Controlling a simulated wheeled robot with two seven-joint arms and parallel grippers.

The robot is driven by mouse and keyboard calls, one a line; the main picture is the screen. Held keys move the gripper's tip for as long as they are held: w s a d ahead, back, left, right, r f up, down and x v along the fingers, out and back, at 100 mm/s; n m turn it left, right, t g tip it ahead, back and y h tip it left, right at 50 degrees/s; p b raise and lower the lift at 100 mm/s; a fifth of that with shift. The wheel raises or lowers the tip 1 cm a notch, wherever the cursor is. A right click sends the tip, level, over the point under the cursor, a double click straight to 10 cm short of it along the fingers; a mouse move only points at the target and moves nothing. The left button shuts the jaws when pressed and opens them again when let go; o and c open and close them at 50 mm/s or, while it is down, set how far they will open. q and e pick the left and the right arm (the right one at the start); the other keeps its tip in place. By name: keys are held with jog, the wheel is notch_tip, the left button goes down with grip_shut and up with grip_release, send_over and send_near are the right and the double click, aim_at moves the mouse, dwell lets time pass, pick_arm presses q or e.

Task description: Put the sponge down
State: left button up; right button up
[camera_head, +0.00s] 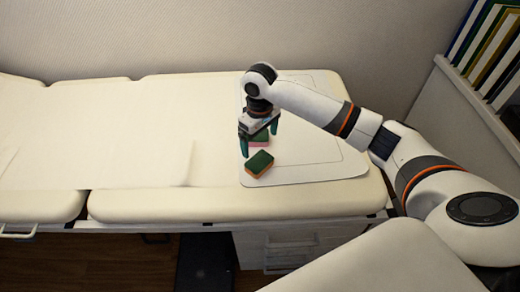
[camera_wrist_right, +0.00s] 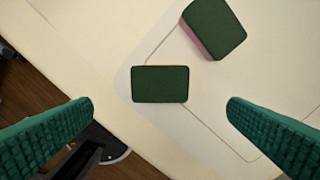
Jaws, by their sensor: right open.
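A sponge with a dark green top and orange body (camera_head: 259,163) lies flat on a pale outlined mat (camera_head: 310,172) on the couch. In the right wrist view this green-topped sponge (camera_wrist_right: 160,84) is centred across the gap between the fingers, apart from both. A second sponge, green with a pink side (camera_head: 260,140), lies farther back, partly hidden by the gripper; it also shows in the wrist view (camera_wrist_right: 214,27). My right gripper (camera_head: 259,137) points down above the sponges, its green fingers (camera_wrist_right: 160,106) open with nothing between them. My left gripper is not in view.
The cream padded couch (camera_head: 135,206) has a wide, clear left side under a pale sheet (camera_head: 90,130). The wall runs along its back. A shelf with binders (camera_head: 485,45) stands at the right. The mat is free right of the sponges.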

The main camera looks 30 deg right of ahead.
notch_tip(320, 180, up, 3)
jog(key=shift+f, duration=0.1)
dwell(0.5)
